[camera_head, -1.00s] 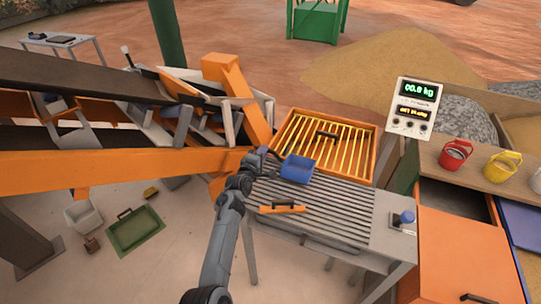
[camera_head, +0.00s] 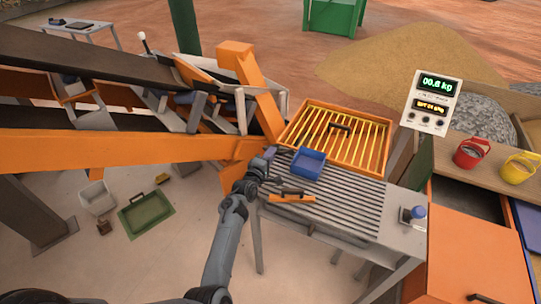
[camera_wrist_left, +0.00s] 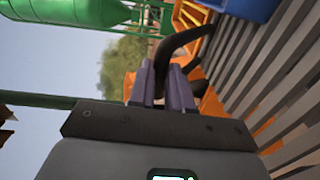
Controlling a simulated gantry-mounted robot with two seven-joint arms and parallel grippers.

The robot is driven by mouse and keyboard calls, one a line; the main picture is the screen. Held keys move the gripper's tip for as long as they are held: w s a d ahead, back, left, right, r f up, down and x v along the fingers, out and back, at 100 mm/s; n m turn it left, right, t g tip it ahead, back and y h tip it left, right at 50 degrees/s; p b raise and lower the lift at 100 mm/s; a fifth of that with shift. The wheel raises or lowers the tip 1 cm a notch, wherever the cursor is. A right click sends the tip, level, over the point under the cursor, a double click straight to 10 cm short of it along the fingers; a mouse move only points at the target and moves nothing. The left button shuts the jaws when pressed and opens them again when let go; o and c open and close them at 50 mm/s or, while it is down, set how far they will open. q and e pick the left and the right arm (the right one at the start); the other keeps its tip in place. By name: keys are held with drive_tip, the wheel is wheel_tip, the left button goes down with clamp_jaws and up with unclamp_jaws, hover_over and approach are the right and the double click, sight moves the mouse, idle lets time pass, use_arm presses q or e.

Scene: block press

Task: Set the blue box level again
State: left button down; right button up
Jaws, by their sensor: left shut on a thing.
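The blue box (camera_head: 308,163) sits at the back left of the grey slatted table (camera_head: 350,209), close to the orange-framed grate. It looks close to level, with its open top up; its underside is hidden. My left gripper (camera_head: 268,155) is just left of the box, low over the table's left edge. In the left wrist view, my left gripper (camera_wrist_left: 164,82) is shut on a black curved handle (camera_wrist_left: 190,38), which runs up toward the blue box (camera_wrist_left: 246,8). Where the handle joins is not clear. My right gripper is not in view.
An orange tool with a black handle (camera_head: 292,197) lies on the slats in front of the box. The orange-framed grate (camera_head: 374,160) stands behind it. A conveyor with an orange beam (camera_head: 120,150) fills the left. The slats to the right are clear.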

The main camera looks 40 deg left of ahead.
use_arm(q)
drive_tip(key=shift+s+f, duration=0.2)
drive_tip(key=shift+f, duration=0.75)
drive_tip(key=c, duration=1.1)
unclamp_jaws()
drive_tip(key=shift+w+r, duration=0.1)
drive_tip(key=shift+o, duration=0.2)
drive_tip(key=shift+r, duration=0.15)
drive_tip(key=shift+r, duration=0.15)
drive_tip(key=shift+r, duration=0.1)
drive_tip(key=p+v, duration=0.9)
drive_tip(key=v, duration=0.1)
drive_tip(key=shift+s+d, duration=0.2)
drive_tip(key=shift+s, duration=0.15)
